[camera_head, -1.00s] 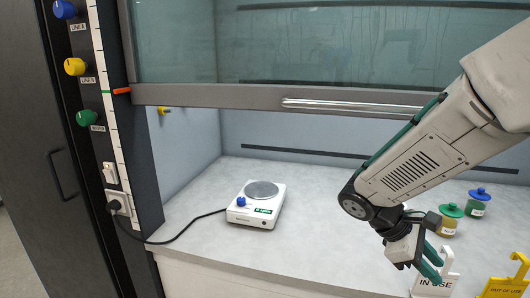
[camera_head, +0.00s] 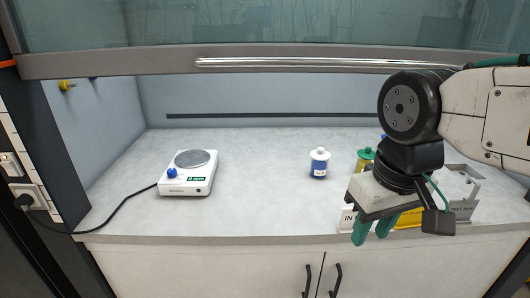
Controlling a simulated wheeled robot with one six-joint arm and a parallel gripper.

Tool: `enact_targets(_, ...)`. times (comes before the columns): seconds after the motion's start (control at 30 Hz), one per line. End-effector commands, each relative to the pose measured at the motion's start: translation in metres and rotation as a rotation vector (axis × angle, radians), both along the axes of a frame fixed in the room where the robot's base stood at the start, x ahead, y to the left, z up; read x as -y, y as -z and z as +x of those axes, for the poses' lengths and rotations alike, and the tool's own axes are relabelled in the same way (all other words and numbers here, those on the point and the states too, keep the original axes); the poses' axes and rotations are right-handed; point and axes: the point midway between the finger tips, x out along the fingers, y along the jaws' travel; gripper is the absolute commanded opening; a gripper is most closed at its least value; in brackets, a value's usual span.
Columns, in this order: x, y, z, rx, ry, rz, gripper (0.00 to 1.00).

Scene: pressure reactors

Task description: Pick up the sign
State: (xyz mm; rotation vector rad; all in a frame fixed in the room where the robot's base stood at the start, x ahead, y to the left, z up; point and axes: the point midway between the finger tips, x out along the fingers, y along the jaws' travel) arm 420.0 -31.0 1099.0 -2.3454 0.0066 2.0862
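Signs stand along the front edge of the bench. A white sign with "IN" legible (camera_head: 347,220) is partly hidden behind my gripper (camera_head: 374,231). A yellow sign (camera_head: 409,219) shows just right of the fingers, mostly covered by my wrist. I see nothing held between the fingers.
A hotplate (camera_head: 188,174) with a cord sits at left. A white-and-blue bottle (camera_head: 319,163) and a green-lidded jar (camera_head: 365,158) stand behind the gripper. The raised sash (camera_head: 250,65) crosses above. The bench (camera_head: 255,195) is clear between hotplate and bottle.

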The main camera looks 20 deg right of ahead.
Motion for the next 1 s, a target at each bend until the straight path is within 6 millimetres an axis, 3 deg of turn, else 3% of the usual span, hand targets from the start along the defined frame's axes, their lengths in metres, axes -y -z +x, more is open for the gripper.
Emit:
enact_targets(0.2, 0.003, 0.002, 0.004, -0.026, -0.021, -0.020, 0.33)
enact_targets(0.37, 0.016, 0.012, 0.022, -0.144, -0.116, -0.117, 0.33)
enact_targets(0.77, 0.055, 0.058, 0.099, -0.566, -0.530, -0.455, 0.33)
enact_targets(1.0, 0.067, 0.102, 0.152, -0.819, -0.809, -0.639, 0.33)
